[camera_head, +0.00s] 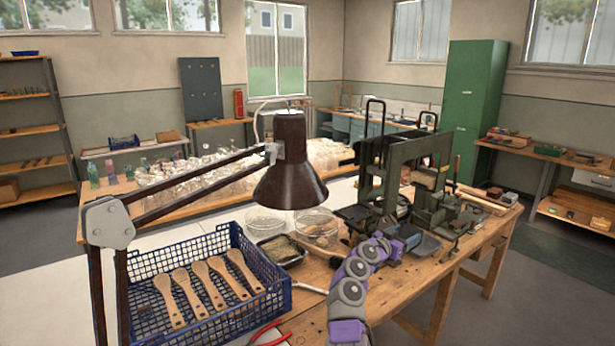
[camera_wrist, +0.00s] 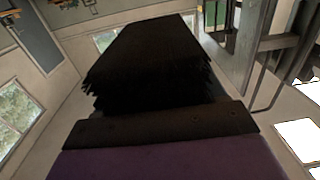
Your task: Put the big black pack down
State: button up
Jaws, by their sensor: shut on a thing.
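The big black pack (camera_wrist: 150,60) fills the middle of the wrist view. It is a thick dark bundle with a ragged, bristly lower edge. My gripper (camera_wrist: 160,128) shows below it as a dark bar above a purple part, shut on the pack. The fingertips themselves cannot be made out. In the head view my purple and grey arm reaches from the bottom edge towards the green machine, and its end (camera_head: 408,236) is beside the machine's base. I cannot clearly pick out the pack in the head view.
The green machine (camera_head: 440,150) stands on the wooden workbench (camera_head: 415,295). Red-handled pliers (camera_head: 270,334) are in front.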

jog(key=shift+w+d+f+n+t+y, duration=0.3)
jog(key=shift+w+d+f+t, duration=0.1)
jog(key=shift+w+d+f, duration=0.25)
jog(key=f, duration=0.1)
jog(key=w+f+n+t+y, duration=0.1)
jog(key=f, duration=0.1)
jog(key=shift+w+d+f+n+t+y, duration=0.1)
jog(key=shift+w+d+n+t+y, duration=0.2)
jog(key=shift+w+d+t+y, duration=0.1)
jog(key=f+n+t+y, duration=0.1)
jog(key=f+n+y, duration=0.1)
jog(key=w+a+f+n+t+y, duration=0.1)
jog(key=y, duration=0.1)
jog(key=shift+w+f+t, duration=0.1)
jog(key=shift+f+t, duration=0.2)
jog(key=shift+f, duration=0.1)
